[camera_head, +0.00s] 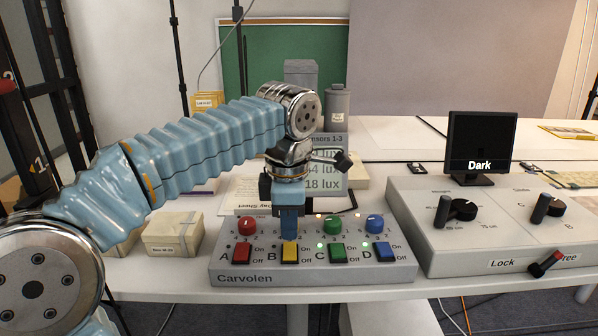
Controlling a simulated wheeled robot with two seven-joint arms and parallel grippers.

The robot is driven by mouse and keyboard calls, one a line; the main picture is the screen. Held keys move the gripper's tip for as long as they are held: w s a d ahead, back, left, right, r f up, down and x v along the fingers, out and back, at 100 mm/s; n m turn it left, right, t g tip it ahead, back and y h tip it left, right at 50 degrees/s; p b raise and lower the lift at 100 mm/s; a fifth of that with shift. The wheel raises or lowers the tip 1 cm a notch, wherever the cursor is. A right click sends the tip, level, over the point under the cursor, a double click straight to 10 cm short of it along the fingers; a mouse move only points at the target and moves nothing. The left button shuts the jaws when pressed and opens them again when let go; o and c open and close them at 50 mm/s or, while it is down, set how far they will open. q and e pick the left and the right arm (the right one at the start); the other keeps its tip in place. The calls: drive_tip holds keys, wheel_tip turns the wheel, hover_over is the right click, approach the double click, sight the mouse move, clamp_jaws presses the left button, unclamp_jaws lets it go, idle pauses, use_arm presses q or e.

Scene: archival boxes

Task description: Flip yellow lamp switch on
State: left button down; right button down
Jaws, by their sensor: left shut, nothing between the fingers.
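The grey Carvolen control box (245,278) stands near the table's front edge. It has red, yellow, green and blue rocker switches labelled A to D. The yellow switch (290,256) is at B, between the red switch (242,253) and the green switch (337,253). My left gripper (289,237) points down, shut and empty, at the upper edge of the yellow switch. I cannot tell whether it touches. The gripper hides the knob above B. The yellow switch's on or off position is not clear. My right gripper is not in view.
The blue switch (383,252) is at D. Red (245,226), green (333,224) and blue (375,224) knobs stand behind the switches. A larger control panel (440,250) is at right, below a monitor (480,143) reading "Dark". A small box (172,236) is at left.

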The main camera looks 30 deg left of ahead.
use_arm(q)
wheel_tip(320, 180, up, 3)
wheel_tip(320, 180, up, 7)
hover_over(293, 259)
drive_tip(key=shift+s+a+r, duration=0.1)
drive_tip(key=shift+s, duration=0.25)
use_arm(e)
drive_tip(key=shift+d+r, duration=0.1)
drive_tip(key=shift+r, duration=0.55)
